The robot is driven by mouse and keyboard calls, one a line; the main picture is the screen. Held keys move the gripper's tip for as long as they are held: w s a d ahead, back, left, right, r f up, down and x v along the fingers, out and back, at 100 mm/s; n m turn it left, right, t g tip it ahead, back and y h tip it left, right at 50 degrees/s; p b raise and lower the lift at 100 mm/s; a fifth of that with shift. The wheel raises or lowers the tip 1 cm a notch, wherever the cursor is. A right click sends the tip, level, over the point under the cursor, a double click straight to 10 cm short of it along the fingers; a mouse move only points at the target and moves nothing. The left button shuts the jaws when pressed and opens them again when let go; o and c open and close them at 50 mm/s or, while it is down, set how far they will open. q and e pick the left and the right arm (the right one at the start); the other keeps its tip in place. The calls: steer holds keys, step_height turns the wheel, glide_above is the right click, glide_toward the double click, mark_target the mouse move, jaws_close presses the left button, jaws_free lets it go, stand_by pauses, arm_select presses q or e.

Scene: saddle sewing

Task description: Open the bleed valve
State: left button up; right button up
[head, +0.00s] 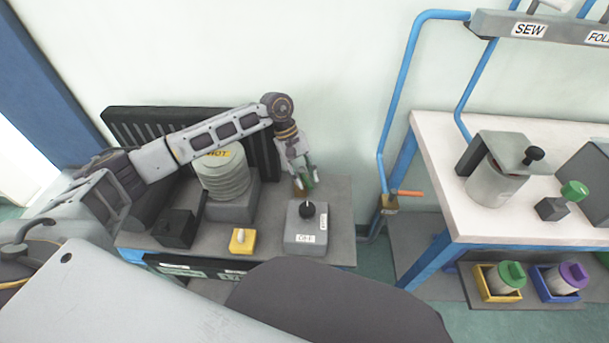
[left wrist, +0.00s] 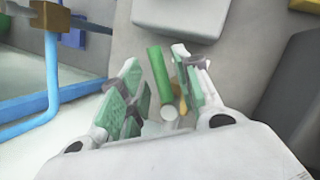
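A small brass fitting (head: 299,186) with a green handle stands at the back of the grey bench, behind the grey box; I take it for the bleed valve. In the left wrist view the green handle (left wrist: 159,72) lies between my fingers, with a bit of brass (left wrist: 181,98) beside it. My left gripper (head: 303,181) is down at this fitting. In the left wrist view the left gripper (left wrist: 160,90) is open, its green-padded fingers on either side of the handle, with gaps visible. Contact cannot be told. My right gripper is not in view.
A grey box with a black knob (head: 306,238) stands just in front, a yellow switch box (head: 243,240) to its left. A blue pipe with a brass valve and orange lever (head: 408,193) stands right.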

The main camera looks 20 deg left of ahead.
mark_target(304, 179)
arm_select(q)
steer(key=shift+r, duration=0.1)
stand_by(0.3)
step_height(304, 179, up, 10)
stand_by(0.6)
